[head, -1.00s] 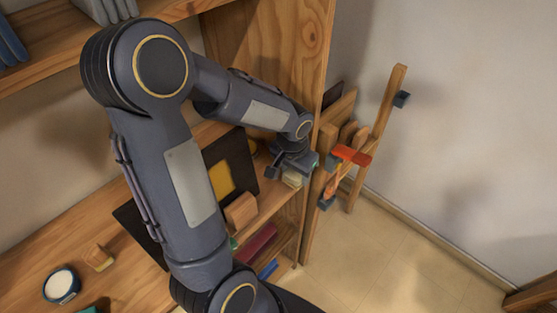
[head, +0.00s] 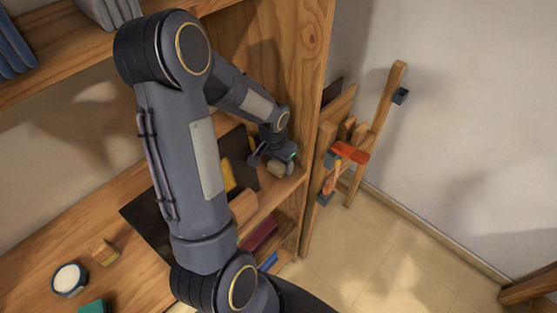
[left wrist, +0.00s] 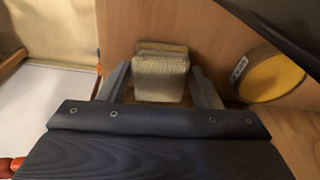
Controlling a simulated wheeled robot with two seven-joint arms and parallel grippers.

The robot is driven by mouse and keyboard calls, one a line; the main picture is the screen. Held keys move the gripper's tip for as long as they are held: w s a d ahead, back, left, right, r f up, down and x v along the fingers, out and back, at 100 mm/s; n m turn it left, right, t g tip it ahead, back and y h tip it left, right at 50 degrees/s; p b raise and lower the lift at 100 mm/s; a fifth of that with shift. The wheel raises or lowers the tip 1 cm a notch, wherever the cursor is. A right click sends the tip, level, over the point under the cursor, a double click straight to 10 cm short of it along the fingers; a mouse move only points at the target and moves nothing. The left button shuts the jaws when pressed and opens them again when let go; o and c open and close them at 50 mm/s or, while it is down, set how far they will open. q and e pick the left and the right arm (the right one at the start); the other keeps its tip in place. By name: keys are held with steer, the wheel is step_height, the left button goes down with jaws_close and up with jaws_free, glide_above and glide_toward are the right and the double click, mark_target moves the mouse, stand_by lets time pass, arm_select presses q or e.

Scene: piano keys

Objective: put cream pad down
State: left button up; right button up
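The cream pad (head: 276,169) is at the right end of the wooden shelf, just below my left gripper (head: 272,160) in the head view. In the left wrist view, the pad (left wrist: 160,77) is a pale, rough-textured block between the two fingers of my left gripper (left wrist: 160,85). A narrow gap shows on each side of the pad, so the fingers look open around it. The pad's underside and its contact with the shelf are hidden. My right gripper is in neither view.
A yellow round thing with a label (left wrist: 270,75) lies right of the pad in the wrist view. A tan wooden block (head: 243,207) sits on the shelf. The tall shelf side panel (head: 300,60) rises beside the gripper. A wooden rack with an orange-handled tool (head: 348,153) stands to the right.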

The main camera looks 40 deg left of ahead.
mark_target(275, 164)
arm_select(q)
steer(key=shift+o, duration=1.1)
steer(key=shift+f, duration=0.2)
steer(key=r, duration=0.5)
steer(key=s+r+b, duration=0.1)
steer(key=r, duration=0.2)
steer(key=shift+a, duration=0.2)
